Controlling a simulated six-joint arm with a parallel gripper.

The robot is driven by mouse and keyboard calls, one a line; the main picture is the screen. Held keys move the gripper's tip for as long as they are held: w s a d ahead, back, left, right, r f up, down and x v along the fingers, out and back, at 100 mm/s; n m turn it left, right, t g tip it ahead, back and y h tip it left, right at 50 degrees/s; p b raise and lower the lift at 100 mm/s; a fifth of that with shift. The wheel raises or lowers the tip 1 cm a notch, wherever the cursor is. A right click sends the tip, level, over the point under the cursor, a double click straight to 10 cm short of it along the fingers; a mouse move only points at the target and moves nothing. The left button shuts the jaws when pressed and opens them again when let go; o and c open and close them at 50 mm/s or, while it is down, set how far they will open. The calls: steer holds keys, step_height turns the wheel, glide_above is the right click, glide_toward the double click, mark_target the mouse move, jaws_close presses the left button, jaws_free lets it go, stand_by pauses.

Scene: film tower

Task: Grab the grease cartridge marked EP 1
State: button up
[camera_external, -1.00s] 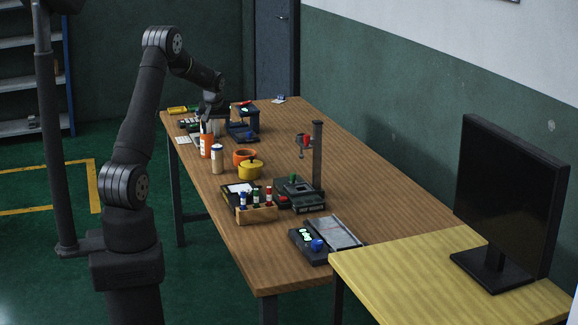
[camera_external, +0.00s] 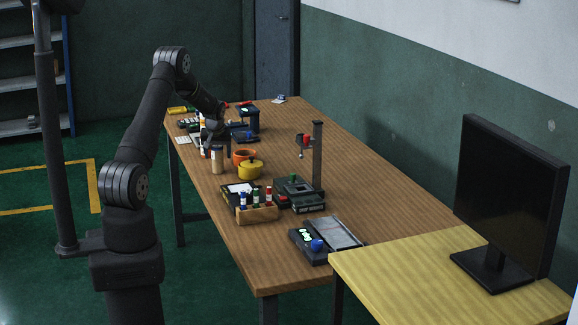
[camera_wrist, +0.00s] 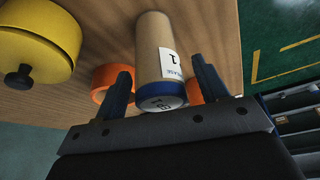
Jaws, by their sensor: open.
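A tan grease cartridge (camera_wrist: 153,45) with a blue cap stands on the bench. Its white label shows part of a word ending in "ASE" and a large 1, and the cap end has small marks that look like "EP 1". In the external view the tan cartridge (camera_external: 217,160) is just below my gripper (camera_external: 213,137). In the wrist view my gripper (camera_wrist: 162,82) is open, with one finger on each side of the cartridge's capped end. I cannot tell whether either finger touches it.
An orange object (camera_wrist: 194,91) is partly hidden behind the right finger. A rack of small bottles (camera_external: 257,213) and a stand with a post (camera_external: 317,160) are nearer the front.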

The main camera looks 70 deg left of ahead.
steer(key=shift+f, duration=0.1)
steer(key=c, duration=1.2)
steer(key=shift+o, duration=0.2)
